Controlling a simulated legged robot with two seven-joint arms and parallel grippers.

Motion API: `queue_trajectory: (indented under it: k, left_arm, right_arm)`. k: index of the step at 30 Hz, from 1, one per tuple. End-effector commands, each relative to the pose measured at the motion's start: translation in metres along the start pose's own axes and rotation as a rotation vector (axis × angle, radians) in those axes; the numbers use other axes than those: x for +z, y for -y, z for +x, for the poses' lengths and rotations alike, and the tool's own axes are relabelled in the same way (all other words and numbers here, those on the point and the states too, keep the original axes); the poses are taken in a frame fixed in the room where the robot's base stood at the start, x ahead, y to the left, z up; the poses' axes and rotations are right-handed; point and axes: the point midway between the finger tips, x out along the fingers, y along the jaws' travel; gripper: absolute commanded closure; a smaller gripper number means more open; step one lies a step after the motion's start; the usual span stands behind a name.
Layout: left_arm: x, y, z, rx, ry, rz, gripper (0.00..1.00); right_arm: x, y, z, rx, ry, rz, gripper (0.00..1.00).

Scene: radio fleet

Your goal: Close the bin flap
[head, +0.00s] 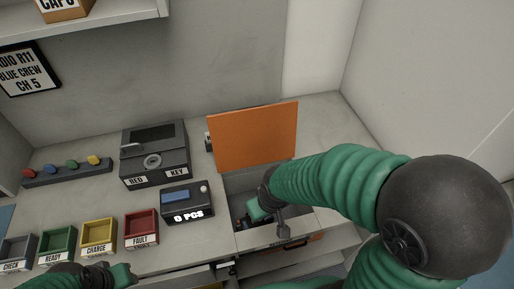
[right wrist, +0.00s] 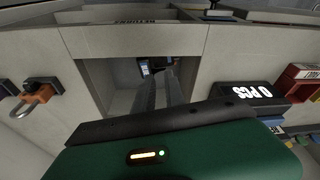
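The orange bin flap (head: 255,137) stands raised at the back edge of the bin (head: 232,183), leaving its opening uncovered. My right gripper (head: 254,212) reaches down inside the bin, below and in front of the flap, not touching it. In the right wrist view, its two grey fingers (right wrist: 160,88) point into the bin with a gap between them. Small dark items (right wrist: 155,66) lie at the bin's bottom near the fingertips; no grip on them shows. My left gripper (head: 117,273) is at the lower left edge, near the trays; its fingers are unclear.
A grey key box (head: 155,153) and a counter display (head: 187,202) reading 0 PCS stand left of the bin. Coloured trays (head: 98,234) line the counter's front. An orange padlock (right wrist: 36,98) shows beside the bin. The counter right of the flap is bare.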

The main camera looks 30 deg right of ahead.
Motion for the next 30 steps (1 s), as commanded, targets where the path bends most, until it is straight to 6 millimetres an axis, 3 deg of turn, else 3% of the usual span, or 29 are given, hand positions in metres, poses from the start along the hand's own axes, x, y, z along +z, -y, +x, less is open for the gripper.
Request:
queue_trajectory:
  k: [2, 4, 9, 12, 15, 18, 22, 26, 30]
  left_arm:
    - [-0.004, 0.0, -0.019, 0.0, 0.0, 0.0, 0.64]
    - [-0.01, 0.0, -0.041, 0.0, 0.0, 0.0, 0.64]
    - [-0.024, 0.0, -0.1, 0.0, -0.001, 0.0, 0.64]
    - [-0.028, 0.0, -0.117, 0.0, -0.002, 0.0, 0.64]
    - [-0.028, 0.0, -0.119, 0.0, 0.0, 0.0, 0.64]
    - [-0.029, 0.0, -0.123, 0.0, 0.0, 0.0, 0.64]
    - [-0.029, 0.0, -0.124, 0.0, 0.0, 0.0, 0.64]
    - [-0.031, 0.0, -0.131, 0.0, 0.0, 0.0, 0.64]
    - [-0.034, 0.0, -0.142, 0.0, 0.0, 0.0, 0.64]
  right_arm:
    - [-0.034, -0.005, -0.021, 0.002, -0.013, 0.022, 0.97]
    - [-0.083, -0.014, -0.046, 0.007, -0.028, 0.056, 1.0]
    - [-0.221, -0.056, -0.114, 0.029, -0.066, 0.152, 1.0]
    - [-0.279, -0.079, -0.136, 0.045, -0.087, 0.188, 1.0]
    - [-0.316, -0.096, -0.146, 0.057, -0.107, 0.21, 1.0]
    - [-0.336, -0.106, -0.155, 0.066, -0.119, 0.219, 1.0]
    - [-0.343, -0.109, -0.153, 0.069, -0.124, 0.222, 1.0]
    - [-0.345, -0.11, -0.136, 0.068, -0.121, 0.221, 1.0]
    - [-0.349, -0.113, -0.107, 0.068, -0.12, 0.221, 1.0]
